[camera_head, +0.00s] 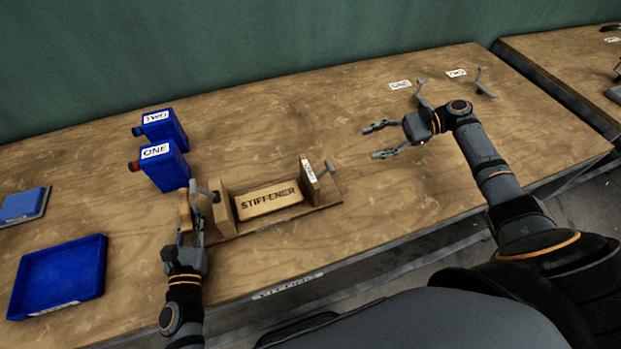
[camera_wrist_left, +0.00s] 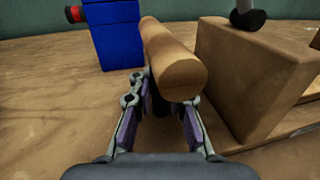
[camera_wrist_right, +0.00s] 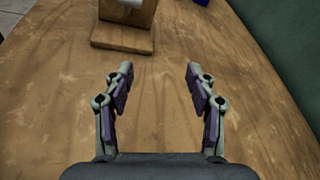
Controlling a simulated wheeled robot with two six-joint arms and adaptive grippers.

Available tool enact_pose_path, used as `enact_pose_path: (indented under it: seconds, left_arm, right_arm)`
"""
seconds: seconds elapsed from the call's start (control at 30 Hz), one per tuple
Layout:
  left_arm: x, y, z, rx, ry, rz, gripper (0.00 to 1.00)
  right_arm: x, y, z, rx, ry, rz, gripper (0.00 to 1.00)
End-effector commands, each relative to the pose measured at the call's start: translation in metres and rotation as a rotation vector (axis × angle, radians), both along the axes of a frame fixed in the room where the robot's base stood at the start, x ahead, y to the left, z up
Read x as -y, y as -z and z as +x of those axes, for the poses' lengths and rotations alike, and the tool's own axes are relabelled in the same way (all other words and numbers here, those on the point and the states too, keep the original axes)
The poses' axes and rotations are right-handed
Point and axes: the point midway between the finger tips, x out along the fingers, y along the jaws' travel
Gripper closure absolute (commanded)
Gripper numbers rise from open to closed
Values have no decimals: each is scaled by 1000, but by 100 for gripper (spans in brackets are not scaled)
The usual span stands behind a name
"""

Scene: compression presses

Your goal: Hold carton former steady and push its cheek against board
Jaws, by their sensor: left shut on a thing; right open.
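The wooden carton former (camera_head: 225,228) stands near the table's front edge, with an upright left block (camera_head: 221,207) and a right cheek (camera_head: 309,182) bearing a small label. A board marked STIFFENER (camera_head: 268,201) lies between them, with a visible gap towards the right cheek. A grey handle (camera_head: 329,167) sticks out at the cheek's outer side. My left gripper (camera_head: 190,228) is shut on the round wooden grip (camera_wrist_left: 172,60) left of the block. My right gripper (camera_head: 374,141) is open and empty, right of and behind the former; the former's end (camera_wrist_right: 122,38) shows ahead in its wrist view.
Blue boxes labelled TWO (camera_head: 160,128) and ONE (camera_head: 160,166) stand behind the left gripper. A blue tray (camera_head: 60,276) lies front left. Grey handles (camera_head: 483,83) stand near labels at the back right. The table between right gripper and former is clear.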

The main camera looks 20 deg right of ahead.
Motion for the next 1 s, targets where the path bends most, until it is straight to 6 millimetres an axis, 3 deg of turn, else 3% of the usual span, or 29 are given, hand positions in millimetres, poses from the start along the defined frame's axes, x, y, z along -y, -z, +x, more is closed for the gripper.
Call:
enact_pose_path:
  seconds: [0.1,0.3,0.57,1.0]
  left_arm:
    - [0,0,0,0,0,0,100]
    - [0,0,0,0,1,0,100]
    - [0,0,0,1,1,0,100]
    - [0,0,0,0,1,0,100]
  right_arm:
    - [-24,8,-31,-231,4,219,43]
    - [-36,7,-52,-407,0,382,43]
    - [-47,7,-51,-412,-1,387,43]
    - [-121,6,-42,-409,-2,387,43]
